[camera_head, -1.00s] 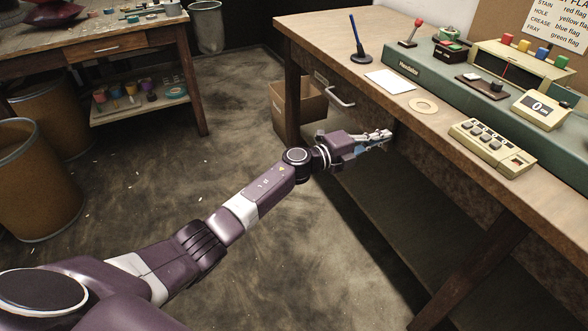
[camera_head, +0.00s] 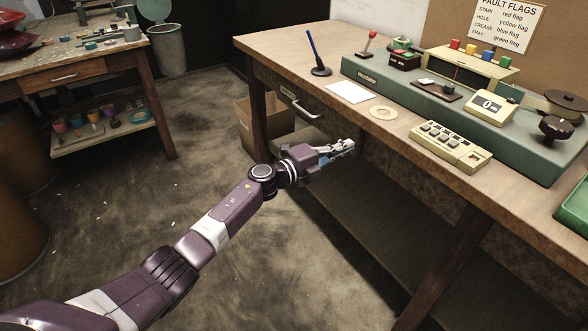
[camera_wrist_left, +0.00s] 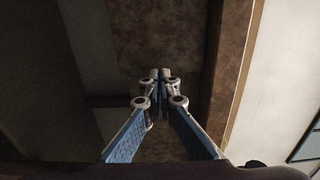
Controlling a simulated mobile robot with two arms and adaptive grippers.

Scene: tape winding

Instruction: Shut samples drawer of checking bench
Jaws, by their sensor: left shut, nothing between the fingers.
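The checking bench (camera_head: 270,45) is a wooden table on the right in the head view. Its samples drawer (camera_head: 289,94) is under the left part of the top, with a pale bar handle (camera_head: 306,109). The drawer front looks about level with the bench front, but I cannot tell whether a small gap is left. My left gripper (camera_head: 347,145) is shut and empty, to the right of and below the handle in the picture, apart from it. In the left wrist view its fingertips (camera_wrist_left: 160,74) meet against brown surfaces. My right gripper is not in view.
A cardboard box (camera_head: 252,124) stands on the floor by the bench leg. A green machine (camera_head: 400,84), a white card (camera_head: 348,92) and a keypad (camera_head: 450,146) are on the bench top. A second table (camera_head: 65,72) is at the left. The floor between is clear.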

